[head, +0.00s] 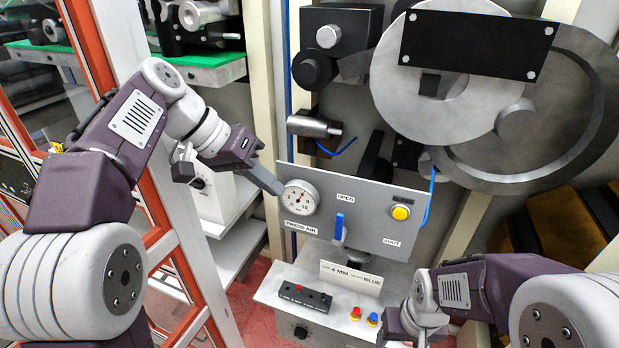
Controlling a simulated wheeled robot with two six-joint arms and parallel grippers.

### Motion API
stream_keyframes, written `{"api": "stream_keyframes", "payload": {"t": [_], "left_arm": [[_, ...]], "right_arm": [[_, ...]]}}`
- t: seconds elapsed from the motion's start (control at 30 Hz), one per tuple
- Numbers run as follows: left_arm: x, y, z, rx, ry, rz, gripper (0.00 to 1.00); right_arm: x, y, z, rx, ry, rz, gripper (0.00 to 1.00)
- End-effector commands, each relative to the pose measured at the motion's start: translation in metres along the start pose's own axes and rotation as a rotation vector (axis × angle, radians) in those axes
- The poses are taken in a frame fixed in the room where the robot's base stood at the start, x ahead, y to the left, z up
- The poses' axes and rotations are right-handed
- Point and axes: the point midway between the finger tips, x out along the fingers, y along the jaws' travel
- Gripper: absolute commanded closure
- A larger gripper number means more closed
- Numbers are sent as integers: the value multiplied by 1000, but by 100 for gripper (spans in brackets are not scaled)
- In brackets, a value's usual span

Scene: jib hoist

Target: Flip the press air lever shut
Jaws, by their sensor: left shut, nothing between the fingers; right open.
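The press air lever has a blue handle (338,226) standing upright on the sloped grey panel (300,172). It points up toward the OPEN label (345,198); the SHUT label (391,242) is to its lower right. A round gauge (300,197) sits left of the lever above the PRESS AIR label (300,227). My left gripper (277,189) is shut and empty, its fingertips at the gauge's left edge, apart from the lever. My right gripper (396,328) is at the bottom edge, below and right of the lever; its fingertips are not visible.
A yellow button (400,212) is on the panel's right. Below stands a grey box (330,310) with a black switch block (305,296), red and blue buttons (356,313) and a 4 MM BLUE card (351,277). Large grey discs (440,75) rise behind the panel.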

Motion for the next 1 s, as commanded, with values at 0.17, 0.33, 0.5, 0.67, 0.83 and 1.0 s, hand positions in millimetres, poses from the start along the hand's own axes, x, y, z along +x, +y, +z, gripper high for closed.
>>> {"api": "stream_keyframes", "payload": {"t": [0.17, 0.33, 0.5, 0.67, 0.83, 1.0], "left_arm": [[-7, -1, -2, -13, 1, -4, 100], [-6, -2, -2, -13, 1, -4, 100], [2, -2, -2, -14, -1, -3, 100], [31, -1, -1, -13, -4, -1, 100], [68, -1, -1, -14, -5, -2, 100], [96, 8, -3, -11, -3, -2, 100]], "right_arm": [[-7, 0, 0, 0, -1, 0, 36], [-6, 0, 0, 0, -1, 0, 36], [-6, 0, 0, 0, -1, 0, 36], [-8, 0, -1, 0, -1, 0, 36], [-13, 0, -1, 0, -1, 0, 36], [-24, 0, -2, 0, -1, 0, 36]]}}
